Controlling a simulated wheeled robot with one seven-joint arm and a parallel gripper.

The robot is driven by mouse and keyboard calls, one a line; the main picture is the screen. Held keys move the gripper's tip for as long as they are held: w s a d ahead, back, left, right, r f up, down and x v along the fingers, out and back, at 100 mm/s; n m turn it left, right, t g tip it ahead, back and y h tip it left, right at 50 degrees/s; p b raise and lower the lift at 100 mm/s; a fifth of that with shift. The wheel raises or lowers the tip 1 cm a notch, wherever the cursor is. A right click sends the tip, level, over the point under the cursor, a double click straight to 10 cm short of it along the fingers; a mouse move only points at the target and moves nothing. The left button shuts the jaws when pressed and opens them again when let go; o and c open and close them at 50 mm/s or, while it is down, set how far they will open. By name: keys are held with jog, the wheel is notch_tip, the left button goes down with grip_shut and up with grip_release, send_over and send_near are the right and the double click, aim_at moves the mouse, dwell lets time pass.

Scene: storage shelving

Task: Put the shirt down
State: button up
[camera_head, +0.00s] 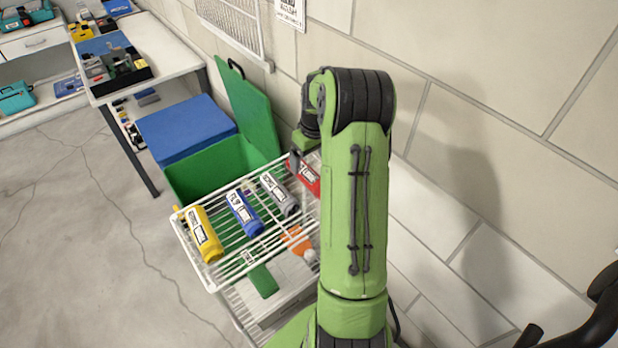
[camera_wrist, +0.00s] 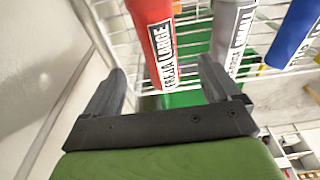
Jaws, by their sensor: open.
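Rolled shirts with white size labels lie side by side on the top of a white wire rack (camera_head: 222,263). They are a yellow one (camera_head: 202,235), a blue one (camera_head: 244,213), a grey one (camera_head: 279,193) and a red one (camera_head: 306,179). My gripper (camera_wrist: 162,68) is open in the wrist view. The near end of the red shirt (camera_wrist: 153,35), labelled extra large, shows between and just beyond its fingertips, resting on the wires; I cannot tell whether they touch. The grey shirt (camera_wrist: 232,28) and blue shirt (camera_wrist: 297,35) lie to its right. In the head view my arm hides most of the gripper.
A green bin (camera_head: 205,173) with a raised green lid (camera_head: 247,110) and a blue box (camera_head: 186,130) stand behind the rack. An orange bottle (camera_head: 301,243) lies below the top wires. The tiled wall is close on the right. Floor at left is clear.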

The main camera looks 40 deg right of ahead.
aim_at(309, 170)
jog(key=f, duration=0.2)
jog(key=f+b, duration=0.1)
jog(key=f, duration=0.4)
jog(key=shift+w+d+f+b, duration=0.15)
jog(key=shift+w+b, duration=0.2)
jog(key=shift+b, duration=0.05)
jog(key=c, duration=1.3)
notch_tip(309, 170, up, 10)
jog(key=p, duration=0.2)
jog(key=shift+p, duration=0.4)
